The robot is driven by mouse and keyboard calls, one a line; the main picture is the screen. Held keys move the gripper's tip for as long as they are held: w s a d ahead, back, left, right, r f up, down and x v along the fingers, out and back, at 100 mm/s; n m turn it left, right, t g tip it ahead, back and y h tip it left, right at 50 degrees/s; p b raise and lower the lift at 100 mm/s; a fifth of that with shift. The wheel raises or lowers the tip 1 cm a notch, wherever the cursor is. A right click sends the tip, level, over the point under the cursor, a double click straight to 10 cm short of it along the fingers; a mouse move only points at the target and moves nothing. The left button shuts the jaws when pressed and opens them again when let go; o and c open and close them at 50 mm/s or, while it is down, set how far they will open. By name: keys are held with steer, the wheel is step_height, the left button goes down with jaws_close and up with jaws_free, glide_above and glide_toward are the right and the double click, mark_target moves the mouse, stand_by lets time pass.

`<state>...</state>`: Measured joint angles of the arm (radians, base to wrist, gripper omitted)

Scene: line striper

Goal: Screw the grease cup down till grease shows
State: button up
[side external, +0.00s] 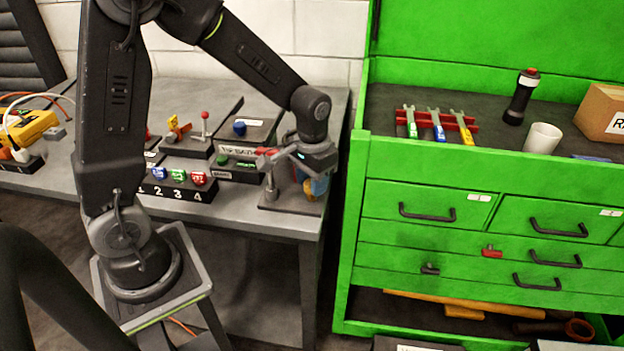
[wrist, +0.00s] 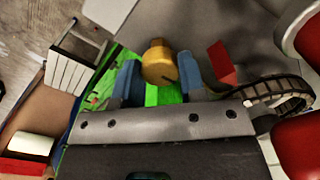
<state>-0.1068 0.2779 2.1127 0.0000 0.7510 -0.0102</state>
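The grease cup (wrist: 158,64) is a brass-yellow knob in the wrist view, between the blue-padded fingertips of my gripper (wrist: 162,76). The left finger lies right against its edge; a narrow gap seems to show at the right finger, so I cannot tell whether both touch it. In the side view my gripper (side external: 318,182) is low at the bench's right corner, over a dark base plate (side external: 285,203). Its fingers largely hide the cup there, with only a bit of orange-yellow showing. No grease can be made out.
A small post with a red top (side external: 268,172) stands close left of my gripper. The green tool cabinet (side external: 400,165) stands close on the right, across a narrow gap.

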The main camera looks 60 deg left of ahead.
steer(key=c, duration=0.4)
steer(key=shift+m, duration=1.6)
steer(key=o, duration=0.9)
steer(key=shift+o, duration=0.2)
step_height(320, 180, up, 14)
